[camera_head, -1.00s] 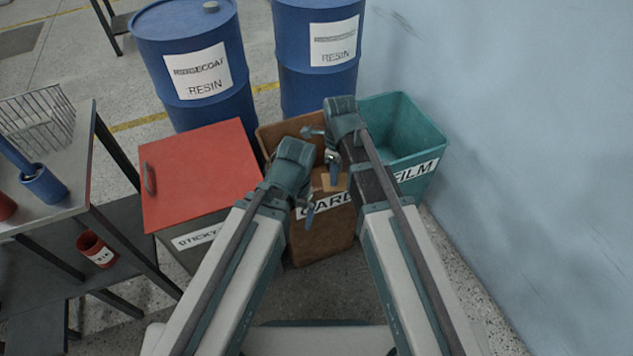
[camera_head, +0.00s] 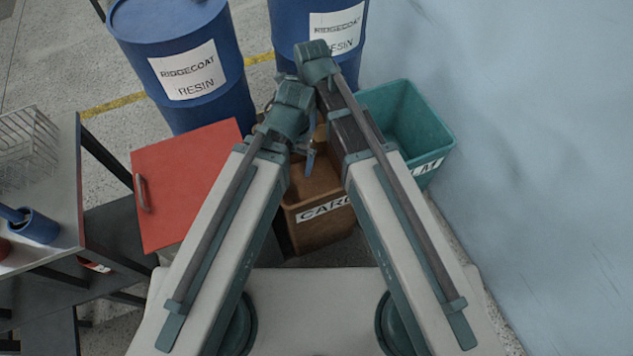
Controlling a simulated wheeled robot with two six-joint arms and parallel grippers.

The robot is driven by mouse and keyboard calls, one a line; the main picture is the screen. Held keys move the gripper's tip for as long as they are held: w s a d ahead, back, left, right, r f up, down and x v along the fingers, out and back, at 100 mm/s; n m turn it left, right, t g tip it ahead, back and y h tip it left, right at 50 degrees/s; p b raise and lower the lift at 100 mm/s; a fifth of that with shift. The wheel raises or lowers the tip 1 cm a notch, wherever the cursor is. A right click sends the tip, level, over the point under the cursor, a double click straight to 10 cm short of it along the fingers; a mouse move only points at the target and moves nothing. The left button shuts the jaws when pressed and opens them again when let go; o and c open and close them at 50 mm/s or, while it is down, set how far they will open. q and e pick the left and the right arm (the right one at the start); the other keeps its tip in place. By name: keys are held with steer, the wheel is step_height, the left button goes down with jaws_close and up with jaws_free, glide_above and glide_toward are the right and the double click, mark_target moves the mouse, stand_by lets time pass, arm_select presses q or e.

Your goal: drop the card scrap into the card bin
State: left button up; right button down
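The card bin (camera_head: 323,228) is brown and open at the top, with a white label reading CARD, partly covered by my arms. My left gripper (camera_head: 308,158) points down over the bin's opening; the gap between its fingers does not show clearly. My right gripper (camera_head: 320,116) is over the far part of the bin, partly hidden behind my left wrist, so its fingers cannot be made out. A small tan patch below it may be the card scrap or the bin's inner wall; I cannot tell which.
A teal film bin (camera_head: 413,125) stands right of the card bin, against the blue wall (camera_head: 540,170). A red-lidded bin (camera_head: 188,185) stands to the left. Blue resin drums (camera_head: 180,60) stand behind. A table (camera_head: 68,190) with a wire basket (camera_head: 25,150) and blue cup (camera_head: 36,227) is at far left.

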steer(key=shift+f+b, duration=2.9)
steer(key=shift+f, duration=0.1)
steer(key=c, duration=1)
jaws_free()
steer(key=shift+r, duration=0.15)
step_height(320, 180, up, 14)
steer(key=p, duration=1.4)
steer(key=shift+f, duration=0.2)
steer(key=shift+d, duration=0.1)
